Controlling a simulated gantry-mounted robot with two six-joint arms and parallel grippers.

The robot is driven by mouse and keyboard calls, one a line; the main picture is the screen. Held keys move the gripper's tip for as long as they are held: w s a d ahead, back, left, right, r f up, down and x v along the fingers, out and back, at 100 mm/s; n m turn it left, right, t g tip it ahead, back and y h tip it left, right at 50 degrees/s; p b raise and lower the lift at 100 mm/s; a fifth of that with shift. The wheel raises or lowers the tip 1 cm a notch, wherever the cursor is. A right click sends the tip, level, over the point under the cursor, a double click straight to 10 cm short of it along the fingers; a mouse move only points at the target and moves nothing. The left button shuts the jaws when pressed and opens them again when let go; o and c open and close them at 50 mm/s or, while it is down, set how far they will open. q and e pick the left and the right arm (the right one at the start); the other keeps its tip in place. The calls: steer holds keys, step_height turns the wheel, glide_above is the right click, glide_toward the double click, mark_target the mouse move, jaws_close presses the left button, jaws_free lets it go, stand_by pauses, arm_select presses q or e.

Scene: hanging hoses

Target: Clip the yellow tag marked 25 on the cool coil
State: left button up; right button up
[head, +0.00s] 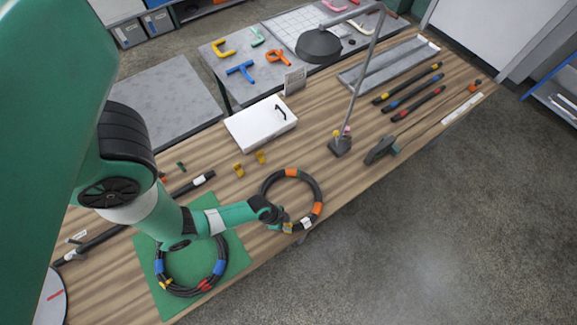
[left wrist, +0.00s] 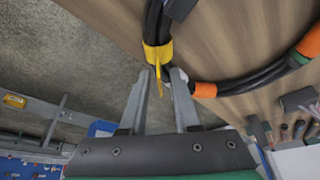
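A black coil with orange bands (head: 320,190) lies on the wooden table; its orange bands also show in the left wrist view (left wrist: 205,90). A yellow tag (left wrist: 157,52) sits around this coil, its thin tab pointing down between my fingers. Its number cannot be read. My left gripper (head: 284,224) is at the coil's near edge. In the left wrist view its fingers (left wrist: 163,74) stand apart on either side of the tab, with a gap visible. A second black coil with blue, red and yellow bands (head: 219,268) lies on a green mat. My right gripper is not in view.
Two yellow pieces (head: 238,169) stand on the table behind the orange-banded coil, near a white box (head: 260,123). A lamp base (head: 340,147) and a dark tool (head: 381,150) stand to the right. The floor beyond the front edge is clear.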

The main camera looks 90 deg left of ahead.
arm_select(q)
steer(key=shift+o, duration=0.2)
steer(key=shift+r, duration=0.1)
steer(key=p+v, duration=0.6)
steer(key=v, duration=0.5)
steer(key=shift+r+p, duration=0.2)
steer(key=shift+p, duration=0.1)
